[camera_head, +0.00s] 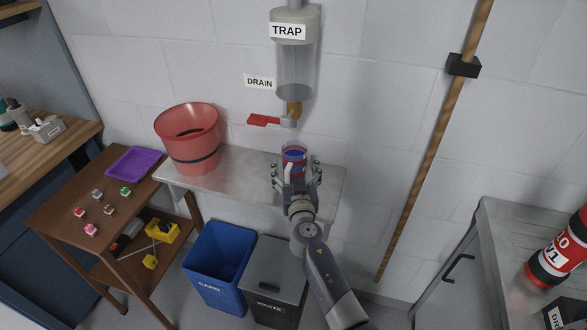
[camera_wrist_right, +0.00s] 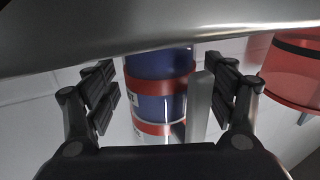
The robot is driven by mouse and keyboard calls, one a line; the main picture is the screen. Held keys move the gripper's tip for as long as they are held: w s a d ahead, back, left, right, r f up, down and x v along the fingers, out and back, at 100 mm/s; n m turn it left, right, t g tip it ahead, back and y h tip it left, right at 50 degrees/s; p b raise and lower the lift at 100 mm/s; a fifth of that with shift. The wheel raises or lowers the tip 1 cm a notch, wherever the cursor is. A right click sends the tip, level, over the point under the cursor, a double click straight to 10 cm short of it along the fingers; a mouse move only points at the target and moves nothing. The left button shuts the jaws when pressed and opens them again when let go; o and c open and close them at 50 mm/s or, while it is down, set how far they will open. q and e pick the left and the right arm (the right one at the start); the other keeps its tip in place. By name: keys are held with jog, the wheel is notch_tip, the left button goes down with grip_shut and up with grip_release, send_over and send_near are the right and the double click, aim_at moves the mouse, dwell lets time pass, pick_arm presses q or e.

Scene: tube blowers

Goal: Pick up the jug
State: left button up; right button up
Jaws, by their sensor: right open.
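The jug (camera_head: 293,155) has blue and red bands and stands at the right part of the metal shelf, below the trap's drain. In the right wrist view the jug (camera_wrist_right: 158,88) shows as a blue body with red bands, partly cut off by a grey edge at the top. My right gripper (camera_head: 296,170) is open in front of the jug, with a finger on each side of it. In the right wrist view its fingers (camera_wrist_right: 165,95) stand apart, with the jug between or just beyond them; contact cannot be told. My left gripper is not in view.
A red bucket (camera_head: 188,140) stands at the left of the metal shelf (camera_head: 235,170). The clear trap (camera_head: 295,65) and its red drain handle (camera_head: 264,120) hang above the jug. A blue bin (camera_head: 215,262) and grey bin (camera_head: 275,280) stand below. A wooden pole (camera_head: 430,145) is to the right.

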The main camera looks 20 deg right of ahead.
jog(key=shift+c, duration=0.2)
jog(key=c, duration=1.4)
jog(key=shift+o, duration=0.2)
jog(key=shift+r, duration=0.1)
jog(key=shift+r, duration=0.15)
jog(key=shift+c, duration=0.2)
